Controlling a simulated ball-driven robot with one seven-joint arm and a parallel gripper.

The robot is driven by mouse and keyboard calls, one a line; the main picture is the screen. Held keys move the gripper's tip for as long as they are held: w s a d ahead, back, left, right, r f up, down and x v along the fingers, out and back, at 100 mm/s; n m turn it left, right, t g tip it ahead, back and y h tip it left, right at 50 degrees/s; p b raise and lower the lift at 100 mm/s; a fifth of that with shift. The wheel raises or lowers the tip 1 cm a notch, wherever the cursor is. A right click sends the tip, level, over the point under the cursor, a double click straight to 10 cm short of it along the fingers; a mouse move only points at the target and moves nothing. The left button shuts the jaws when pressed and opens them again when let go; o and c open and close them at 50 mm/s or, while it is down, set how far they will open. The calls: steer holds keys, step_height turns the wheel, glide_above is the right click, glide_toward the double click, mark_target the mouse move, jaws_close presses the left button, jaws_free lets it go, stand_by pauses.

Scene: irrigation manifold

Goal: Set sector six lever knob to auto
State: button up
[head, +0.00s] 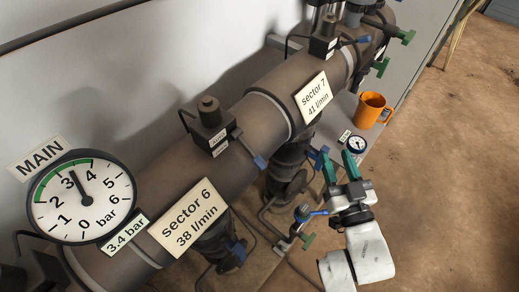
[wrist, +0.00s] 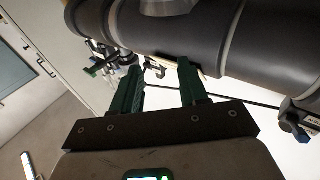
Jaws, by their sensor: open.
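The sector 6 label (head: 188,218) is fixed to the brown pipe in the head view. Up and right of it, a black valve block (head: 208,130) sits on the pipe, with a lever ending in a blue knob (head: 260,162). Another blue knob (head: 237,251) shows below the label; I cannot tell which knob belongs to sector six. The small position markings are unreadable. My gripper (head: 340,166) is open and empty, right of these knobs and apart from them. Its green fingers (wrist: 160,88) are spread in the wrist view, with nothing between them.
The thick pipe (head: 272,115) runs diagonally along the wall. The sector 7 label (head: 311,97) is farther up it. The main gauge (head: 81,199) reads about 3.4 bar. An orange mug (head: 371,111) and a small gauge (head: 357,145) stand beyond my gripper.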

steer(key=s+a+r+n+t+y, duration=0.1)
steer(key=s+a+r+n+y, duration=0.25)
steer(key=a+y, duration=0.4)
steer(key=n+g+y, duration=0.5)
steer(key=n+y, duration=0.3)
steer(key=y, duration=0.3)
glide_toward(264, 168)
steer(key=x, duration=0.3)
steer(key=shift+m+h, duration=0.25)
steer(key=shift+m, duration=0.1)
steer(key=x, duration=0.3)
steer(key=p+x, duration=0.1)
steer(key=x, duration=0.5)
steer(key=shift+w+a+f+p, duration=0.1)
steer(key=shift+w+p, duration=0.2)
steer(key=shift+p, duration=0.05)
jaws_close()
